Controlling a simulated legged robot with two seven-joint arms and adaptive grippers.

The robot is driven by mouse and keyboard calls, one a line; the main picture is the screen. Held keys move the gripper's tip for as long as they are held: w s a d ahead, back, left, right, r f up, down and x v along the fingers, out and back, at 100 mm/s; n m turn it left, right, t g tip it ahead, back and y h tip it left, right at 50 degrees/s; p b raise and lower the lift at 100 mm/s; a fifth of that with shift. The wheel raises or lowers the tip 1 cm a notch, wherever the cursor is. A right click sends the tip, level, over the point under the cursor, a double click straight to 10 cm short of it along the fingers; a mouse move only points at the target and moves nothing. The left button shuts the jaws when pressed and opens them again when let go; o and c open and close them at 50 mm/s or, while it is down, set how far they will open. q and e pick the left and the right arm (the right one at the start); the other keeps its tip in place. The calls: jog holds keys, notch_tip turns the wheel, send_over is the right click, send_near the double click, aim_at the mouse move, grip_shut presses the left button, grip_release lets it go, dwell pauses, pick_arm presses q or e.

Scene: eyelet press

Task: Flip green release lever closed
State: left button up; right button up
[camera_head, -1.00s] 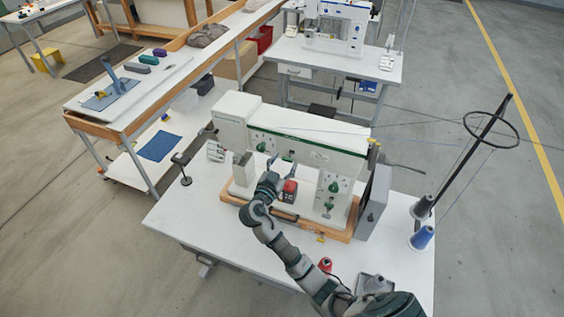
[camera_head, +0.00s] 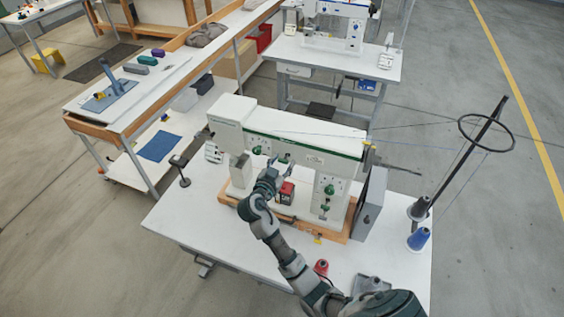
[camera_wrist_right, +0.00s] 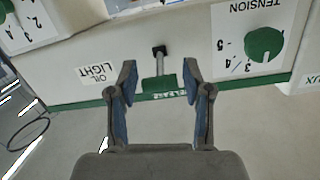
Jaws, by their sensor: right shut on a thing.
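The green release lever (camera_wrist_right: 158,84) shows in the right wrist view, a green handle on a grey stem from a black pivot on the white machine's face. It lies between the two fingers of my right gripper (camera_wrist_right: 159,76), which is shut on it; contact at the fingertips is hard to see. The lettering under the handle is partly covered. In the head view my right gripper (camera_head: 274,167) is at the front of the white eyelet press (camera_head: 310,150), below its upper arm. The lever is too small to make out there. My left gripper is not in view.
A green tension knob (camera_wrist_right: 264,44) is close to the right finger. A red-topped block (camera_head: 286,190) stands just right of my gripper in the head view. A grey box (camera_head: 370,205) and thread cones (camera_head: 419,238) are at the right.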

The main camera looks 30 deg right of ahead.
jog(key=o, duration=1.1)
jog(key=shift+w+r, duration=0.1)
jog(key=shift+o, duration=0.2)
jog(key=shift+w, duration=0.1)
jog(key=v, duration=1.2)
jog(key=shift+f, duration=0.25)
